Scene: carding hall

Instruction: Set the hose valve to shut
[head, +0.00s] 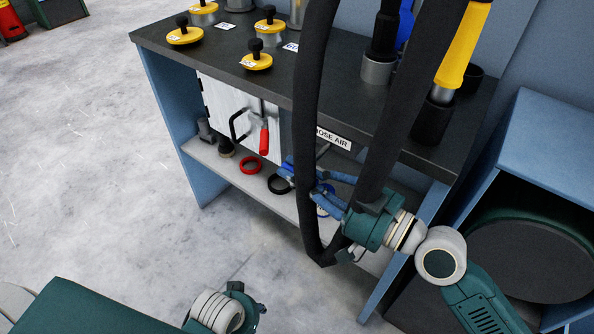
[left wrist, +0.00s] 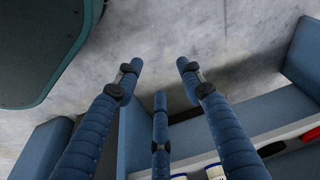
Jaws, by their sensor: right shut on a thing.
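The white HOSE AIR label (head: 335,138) is on the bench's front edge. A thin grey bar (head: 323,152), which seems to be part of the hose valve, shows just under it. The rest of the valve is hidden behind my right gripper and a black hose, so I cannot read its setting. My right gripper (head: 308,182) comes in from the right below the label, its blue fingers closed at the valve. My left gripper (left wrist: 160,74) is open and empty in the left wrist view, its fingers spread above the floor. In the head view only its wrist shows at the bottom.
A thick black hose loop (head: 308,120) hangs in front of the bench (head: 330,85). Yellow knobbed weights (head: 257,60) stand on top. A white panel (head: 225,105) carries a red-handled clamp (head: 264,140). Rings (head: 250,165) lie on the lower shelf.

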